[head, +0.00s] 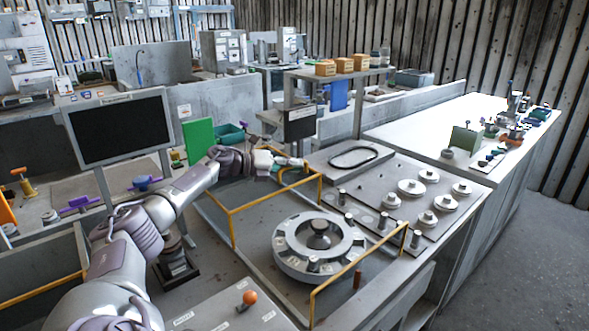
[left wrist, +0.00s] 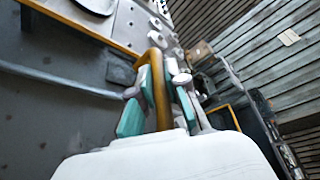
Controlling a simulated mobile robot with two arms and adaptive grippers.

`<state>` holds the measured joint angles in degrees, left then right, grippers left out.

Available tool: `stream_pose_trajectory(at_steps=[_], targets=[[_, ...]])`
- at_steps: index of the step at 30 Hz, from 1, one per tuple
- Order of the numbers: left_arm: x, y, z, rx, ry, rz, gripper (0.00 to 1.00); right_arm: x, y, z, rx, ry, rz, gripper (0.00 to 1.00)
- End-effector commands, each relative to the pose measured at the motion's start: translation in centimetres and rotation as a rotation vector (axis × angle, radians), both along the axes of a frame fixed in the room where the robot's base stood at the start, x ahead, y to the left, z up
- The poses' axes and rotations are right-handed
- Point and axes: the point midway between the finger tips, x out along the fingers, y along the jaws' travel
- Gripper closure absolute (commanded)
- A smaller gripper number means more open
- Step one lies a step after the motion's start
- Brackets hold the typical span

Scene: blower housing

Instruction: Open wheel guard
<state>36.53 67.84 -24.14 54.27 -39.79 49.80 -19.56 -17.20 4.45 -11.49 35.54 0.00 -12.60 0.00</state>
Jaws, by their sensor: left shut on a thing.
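The wheel guard (head: 275,200) is a yellow tube frame. One part of it stands behind and left of the round grey wheel housing (head: 284,251), and another yellow tube (head: 358,262) stands at its front right. My left gripper (head: 290,163) reaches to the far end of the frame, near its upper corner. In the left wrist view, the teal fingers of my left gripper (left wrist: 158,105) sit on both sides of a yellow bar (left wrist: 156,80) and are shut on it. The fingertips are small in the head view. My right gripper is not in view.
A plate with several round knobs (head: 411,187) lies right of the housing. A dark monitor (head: 118,127) stands at the left. A panel with an orange knob (head: 249,297) is at the front. A small sign (head: 300,123) stands behind my left gripper. A white table (head: 440,132) extends right.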

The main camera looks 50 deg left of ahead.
Motion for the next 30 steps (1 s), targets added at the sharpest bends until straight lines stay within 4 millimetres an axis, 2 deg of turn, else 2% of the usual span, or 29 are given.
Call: stream_pose_trajectory(at_steps=[8, 9, 13, 23, 30], targets=[[0.0, 0.4, 0.2, 0.004, -0.003, 0.011, 1.00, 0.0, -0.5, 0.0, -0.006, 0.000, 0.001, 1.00], [0.0, 0.5, 0.3, 0.003, -0.004, 0.012, 0.81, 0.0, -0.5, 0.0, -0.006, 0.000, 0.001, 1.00], [0.0, 0.4, 0.2, 0.003, -0.003, 0.010, 0.61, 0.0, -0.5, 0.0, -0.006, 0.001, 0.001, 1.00], [-0.2, 0.3, 0.2, 0.003, -0.002, 0.006, 0.61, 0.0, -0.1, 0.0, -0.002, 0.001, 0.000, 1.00], [-2.6, 1.4, 0.5, 0.007, 0.004, 0.006, 0.61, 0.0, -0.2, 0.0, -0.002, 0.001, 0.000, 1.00]])
